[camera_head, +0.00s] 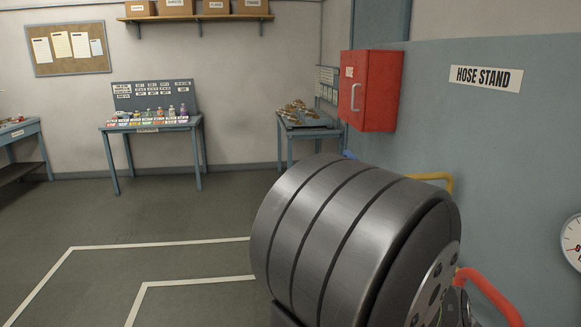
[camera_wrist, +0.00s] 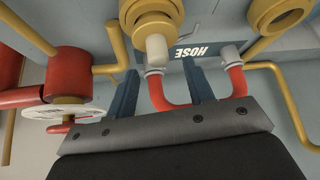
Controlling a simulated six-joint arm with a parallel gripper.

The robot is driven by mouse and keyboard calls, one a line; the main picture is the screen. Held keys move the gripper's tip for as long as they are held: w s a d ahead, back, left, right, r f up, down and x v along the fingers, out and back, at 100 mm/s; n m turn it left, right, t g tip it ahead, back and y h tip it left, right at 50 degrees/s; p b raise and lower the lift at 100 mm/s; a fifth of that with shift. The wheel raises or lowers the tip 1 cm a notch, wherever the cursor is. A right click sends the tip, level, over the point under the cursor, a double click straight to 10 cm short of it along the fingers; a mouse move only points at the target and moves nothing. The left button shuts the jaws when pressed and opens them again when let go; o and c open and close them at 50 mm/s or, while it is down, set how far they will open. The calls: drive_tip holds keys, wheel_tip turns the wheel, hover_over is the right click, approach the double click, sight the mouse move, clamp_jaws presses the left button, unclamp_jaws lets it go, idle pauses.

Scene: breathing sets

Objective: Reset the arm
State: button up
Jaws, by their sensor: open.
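My gripper (camera_wrist: 159,70) shows in the wrist view with two blue-grey fingers spread apart, so it is open. Nothing is visibly clamped between the fingers. A U-shaped red hose (camera_wrist: 238,82) with pale end fittings lies beyond them; the right finger crosses in front of it, and I cannot tell how near it is. A sign reading HOSE (camera_wrist: 192,51) appears upside down between the fingertips. In the head view, the grey ribbed cylinder filling the lower middle is my arm. My fingers are hidden there. Part of a red hose (camera_head: 490,291) shows beside the arm.
Yellow pipes (camera_wrist: 272,66), a red fitting (camera_wrist: 68,70) and a round white gauge (camera_wrist: 65,112) crowd the wrist view. In the head view, a red cabinet (camera_head: 378,92) and HOSE STAND sign (camera_head: 486,77) are on the right wall. The floor at left is clear before a table (camera_head: 150,127).

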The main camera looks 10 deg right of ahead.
drive_tip(key=x, duration=0.5)
drive_tip(key=shift+d+f, duration=0.2)
drive_tip(key=shift+f, duration=0.1)
wheel_tip(320, 180, up, 6)
idle(0.4)
drive_tip(key=s+a+r+n+t+y, duration=0.1)
drive_tip(key=a+r+n, duration=0.2)
drive_tip(key=a, duration=1.1)
drive_tip(key=s+a+r+n+t+y, duration=0.1)
drive_tip(key=a+r+n, duration=0.25)
drive_tip(key=a, duration=1.05)
drive_tip(key=s+a+f+n+y, duration=0.1)
drive_tip(key=s+a+f+n, duration=0.1)
drive_tip(key=a, duration=0.3)
drive_tip(key=s+a+f+n+t+y, duration=0.1)
drive_tip(key=s+a+f, duration=0.1)
drive_tip(key=a, duration=0.3)
drive_tip(key=shift+s+n, duration=0.35)
drive_tip(key=shift+s, duration=0.55)
